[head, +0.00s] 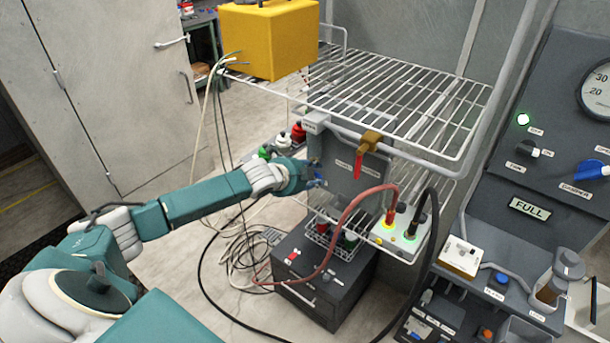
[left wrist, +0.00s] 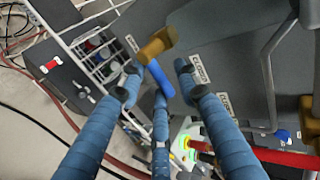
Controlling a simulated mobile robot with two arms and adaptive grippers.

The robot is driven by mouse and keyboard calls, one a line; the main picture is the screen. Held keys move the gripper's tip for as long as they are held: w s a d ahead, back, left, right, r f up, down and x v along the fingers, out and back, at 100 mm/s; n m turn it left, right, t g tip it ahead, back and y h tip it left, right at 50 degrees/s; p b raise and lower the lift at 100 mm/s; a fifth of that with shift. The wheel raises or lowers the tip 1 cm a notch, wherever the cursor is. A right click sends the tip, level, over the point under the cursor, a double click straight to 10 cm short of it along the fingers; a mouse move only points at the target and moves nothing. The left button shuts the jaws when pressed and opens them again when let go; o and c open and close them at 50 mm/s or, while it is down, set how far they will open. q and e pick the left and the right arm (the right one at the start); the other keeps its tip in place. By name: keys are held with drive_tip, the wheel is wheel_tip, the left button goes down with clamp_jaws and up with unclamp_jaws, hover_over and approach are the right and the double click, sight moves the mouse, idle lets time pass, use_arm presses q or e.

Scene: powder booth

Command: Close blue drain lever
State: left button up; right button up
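The blue drain lever (left wrist: 160,78) hangs from a brass fitting (left wrist: 157,44) on a grey panel in the left wrist view. It slants down and right, between an OPEN label (left wrist: 132,42) and a CLOSED label (left wrist: 199,68). My left gripper (left wrist: 157,76) has its fingers spread on both sides of the lever, with the third finger below its lower end. I cannot tell whether any finger touches it. In the head view my left gripper (head: 313,180) is at the left edge of the grey panel (head: 350,165) and mostly hides the blue lever. My right gripper is not in view.
A red lever (head: 358,163) on a brass valve (head: 369,141) is right of my left gripper. A wire rack (head: 400,100) holding a yellow box (head: 268,40) is above. Red and black hoses curve below, by a wire basket (head: 325,240). The floor at left is mostly free.

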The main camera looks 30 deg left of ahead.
use_arm(q)
drive_tip(key=v, duration=1.1)
drive_tip(key=shift+s, duration=0.1)
